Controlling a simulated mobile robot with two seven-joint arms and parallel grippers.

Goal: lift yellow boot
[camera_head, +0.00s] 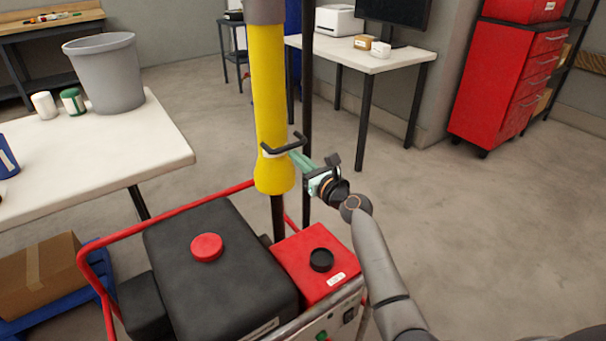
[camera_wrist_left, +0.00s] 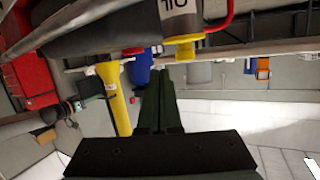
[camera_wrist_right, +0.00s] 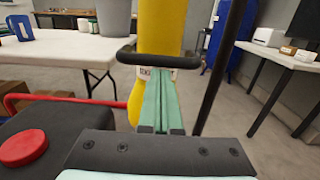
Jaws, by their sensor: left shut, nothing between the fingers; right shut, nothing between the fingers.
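The yellow boot (camera_head: 270,100) is a long yellow tube standing upright over a dark post, with a wider lower end. A black handle (camera_head: 285,146) sticks out from its lower part, with a white label behind it. My right gripper (camera_head: 297,158) is shut and empty, its pale green fingers at the handle. In the right wrist view the fingertips (camera_wrist_right: 160,75) lie just below the handle bar, in front of the boot (camera_wrist_right: 162,30); contact is unclear. My left gripper (camera_wrist_left: 162,75) is shut and empty in its wrist view, apart from the boot (camera_wrist_left: 117,98). The head view does not show it.
Below the boot stands a red-framed machine with a black tank (camera_head: 220,265) and a red tank (camera_head: 312,262). A white table (camera_head: 120,160) with a grey bin (camera_head: 106,75) is at left. A red drawer cabinet (camera_head: 505,80) is at right. Open floor lies between.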

